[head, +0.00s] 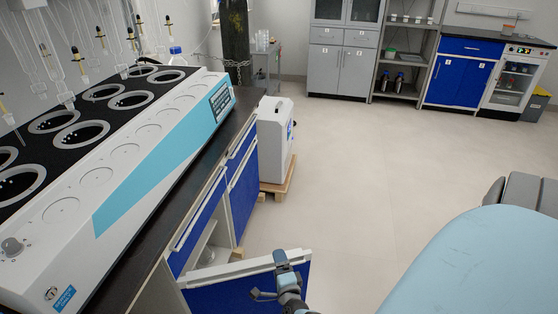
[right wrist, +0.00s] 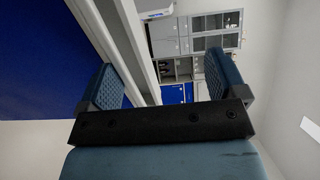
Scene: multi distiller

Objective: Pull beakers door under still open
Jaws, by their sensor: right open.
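The multi-well still (head: 130,140) stands on the dark bench at the left in the head view. Under it, a blue cabinet door (head: 235,294) with a white top edge stands swung out from the cabinet front. A white shelf space shows behind it. My right gripper (head: 280,272) is at the free end of this door, with its jaws apart. In the right wrist view, my right gripper (right wrist: 164,82) is open, and the door's blue face (right wrist: 35,60) and white edge lie at its left finger. I cannot tell whether they touch. My left gripper is not in view.
Closed blue doors (head: 243,195) continue along the bench. A white machine (head: 274,140) on a wooden pallet stands past the bench end. The floor (head: 370,170) in the middle is clear. Grey cabinets (head: 340,65) and a blue cabinet (head: 458,80) line the back wall.

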